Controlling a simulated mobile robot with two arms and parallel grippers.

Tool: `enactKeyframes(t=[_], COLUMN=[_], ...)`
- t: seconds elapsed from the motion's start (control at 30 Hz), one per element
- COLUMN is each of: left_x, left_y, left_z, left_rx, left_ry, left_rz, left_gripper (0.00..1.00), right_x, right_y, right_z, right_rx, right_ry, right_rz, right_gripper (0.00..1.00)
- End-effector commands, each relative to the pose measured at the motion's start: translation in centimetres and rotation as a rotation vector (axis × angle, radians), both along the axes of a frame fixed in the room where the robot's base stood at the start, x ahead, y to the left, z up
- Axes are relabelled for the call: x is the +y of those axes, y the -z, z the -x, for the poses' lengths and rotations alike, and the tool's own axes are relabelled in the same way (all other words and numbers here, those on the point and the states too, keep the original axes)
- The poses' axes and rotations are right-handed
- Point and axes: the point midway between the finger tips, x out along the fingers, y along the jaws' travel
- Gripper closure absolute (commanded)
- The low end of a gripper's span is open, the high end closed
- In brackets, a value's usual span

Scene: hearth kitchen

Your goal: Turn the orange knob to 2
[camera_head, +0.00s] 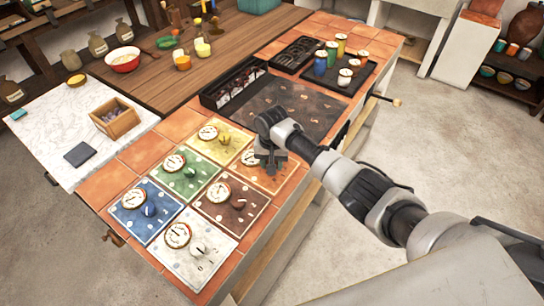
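The orange panel (283,180) is the far-right one in a group of coloured panels on the tiled counter. Its round white dial (249,158) shows just left of my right gripper (269,162). My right arm reaches in from the right, and the gripper points down over this panel. The orange knob is hidden behind the gripper, so its setting cannot be read. I cannot tell whether the fingers touch or hold the knob. My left gripper is not in view.
Yellow (222,140), green (185,172), brown (230,203), blue (146,208) and white (193,248) panels with dials and knobs sit close by. A dark slab (275,105) lies behind the gripper. Jars (344,78) stand farther back. Open floor (470,150) lies right.

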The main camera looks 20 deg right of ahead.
Motion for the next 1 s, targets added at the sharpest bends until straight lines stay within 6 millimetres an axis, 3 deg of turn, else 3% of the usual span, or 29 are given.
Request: enactKeyframes(t=[0.4, 1.0], left_x=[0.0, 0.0], left_y=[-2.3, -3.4], left_z=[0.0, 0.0], left_rx=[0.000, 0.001], left_ry=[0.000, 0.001], left_rz=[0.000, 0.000], left_gripper=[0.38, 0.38], right_x=[0.0, 0.0], right_y=[-0.2, 0.0], right_z=[0.0, 0.0], right_rx=[0.003, 0.001], right_ry=[-0.393, -0.915], right_rz=[-0.003, -0.003], right_gripper=[0.84, 0.84])
